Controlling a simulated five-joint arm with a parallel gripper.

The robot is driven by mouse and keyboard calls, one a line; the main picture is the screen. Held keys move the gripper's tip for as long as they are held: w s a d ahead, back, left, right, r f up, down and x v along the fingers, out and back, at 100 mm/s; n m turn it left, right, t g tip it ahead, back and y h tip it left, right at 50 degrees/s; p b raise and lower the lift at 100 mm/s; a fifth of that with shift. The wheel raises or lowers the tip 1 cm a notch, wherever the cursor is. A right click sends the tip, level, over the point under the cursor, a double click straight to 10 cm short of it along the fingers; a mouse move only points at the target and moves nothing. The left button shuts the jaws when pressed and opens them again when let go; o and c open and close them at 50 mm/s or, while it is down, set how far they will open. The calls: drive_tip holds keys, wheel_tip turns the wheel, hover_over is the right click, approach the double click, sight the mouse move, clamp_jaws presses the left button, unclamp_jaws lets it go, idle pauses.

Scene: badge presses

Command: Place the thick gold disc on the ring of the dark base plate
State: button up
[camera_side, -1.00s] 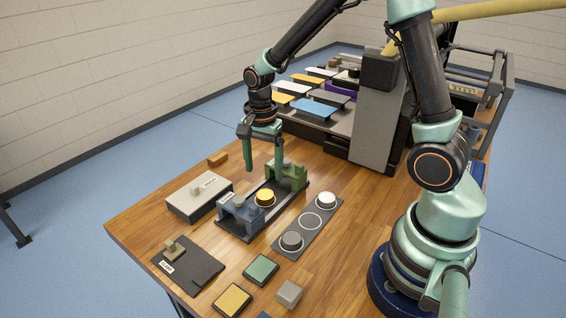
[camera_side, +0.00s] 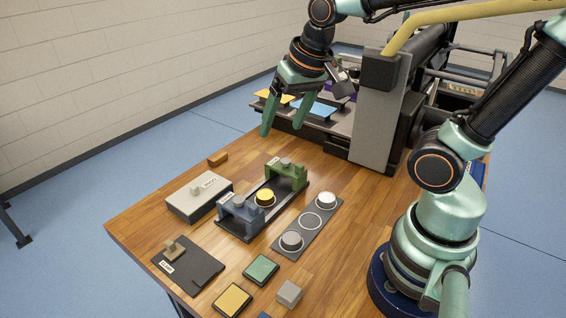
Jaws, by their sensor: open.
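The thick gold disc (camera_side: 265,197) lies flat on the dark base plate (camera_side: 242,234), between a blue block (camera_side: 240,213) at the near end and a green block (camera_side: 287,175) at the far end. A pale edge shows around the disc's foot. The disc covers most of what is under it, so I cannot tell how well it is centred on the ring. My gripper (camera_side: 281,130) is open and empty. It is raised well above the table, beyond the green block and apart from the disc.
Right of the plate, a grey strip (camera_side: 325,222) bears a white disc (camera_side: 326,200), an empty ring and a grey disc (camera_side: 291,240). A grey box (camera_side: 199,197) stands left, a dark clamp board (camera_side: 203,267) near left. Green and yellow tiles lie in front; a rack stands behind.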

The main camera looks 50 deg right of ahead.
drive_tip(key=s+n, duration=0.1)
drive_tip(key=n+t, duration=0.1)
drive_tip(key=s+r+n, duration=0.1)
drive_tip(key=n, duration=0.1)
drive_tip(key=shift+s+a+r, duration=0.1)
drive_tip(key=shift+s+a, duration=0.15)
drive_tip(key=shift+s, duration=0.1)
